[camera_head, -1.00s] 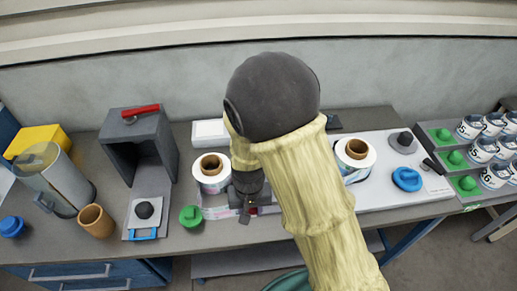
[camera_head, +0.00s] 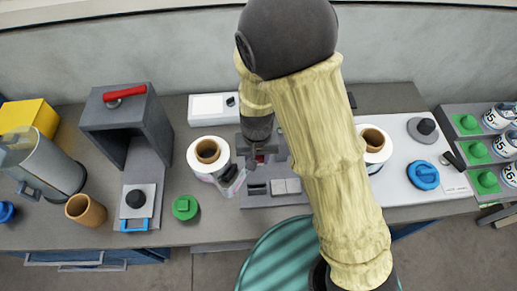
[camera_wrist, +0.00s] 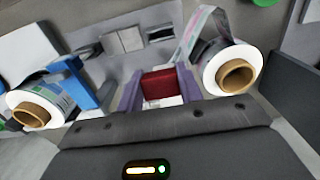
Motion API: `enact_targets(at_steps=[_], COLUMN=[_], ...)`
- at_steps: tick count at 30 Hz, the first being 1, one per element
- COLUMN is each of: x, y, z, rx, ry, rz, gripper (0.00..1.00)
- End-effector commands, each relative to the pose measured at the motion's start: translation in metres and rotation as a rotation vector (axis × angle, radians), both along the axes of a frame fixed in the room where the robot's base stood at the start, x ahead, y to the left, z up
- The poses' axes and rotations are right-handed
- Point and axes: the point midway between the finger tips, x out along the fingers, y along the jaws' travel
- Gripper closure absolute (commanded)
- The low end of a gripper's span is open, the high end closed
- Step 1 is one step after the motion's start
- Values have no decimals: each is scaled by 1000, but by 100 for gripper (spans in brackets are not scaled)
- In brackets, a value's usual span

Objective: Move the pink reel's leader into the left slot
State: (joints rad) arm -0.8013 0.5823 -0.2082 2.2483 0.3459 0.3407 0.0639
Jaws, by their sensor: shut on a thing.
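The pink reel (camera_head: 208,152), a white roll with a brown core, stands left of my gripper (camera_head: 258,158) and shows at the right in the wrist view (camera_wrist: 232,72). Its pink-edged leader (camera_wrist: 195,38) runs off the reel, bends, and comes back beside my right finger. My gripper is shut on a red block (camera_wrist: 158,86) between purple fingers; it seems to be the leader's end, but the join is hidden. A dark slot (camera_head: 257,188) shows in front of my gripper, beside pale blocks (camera_head: 286,186); they also show in the wrist view (camera_wrist: 122,40).
A second reel (camera_head: 374,144) stands right of my arm, with a blue block (camera_wrist: 76,82) beside it in the wrist view. A green knob (camera_head: 185,207) and a grey arch-shaped fixture (camera_head: 125,120) stand left.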

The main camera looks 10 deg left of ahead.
Motion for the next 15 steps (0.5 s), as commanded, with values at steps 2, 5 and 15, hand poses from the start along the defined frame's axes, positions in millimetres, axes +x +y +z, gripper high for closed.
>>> enact_targets(at_steps=[2, 5, 15], x=[-1, -1, -1], y=[1, 1, 1], z=[0, 0, -10], rx=[0, 0, 0], ry=[0, 0, 0], rz=[3, 4, 3], gripper=[100, 100, 100])
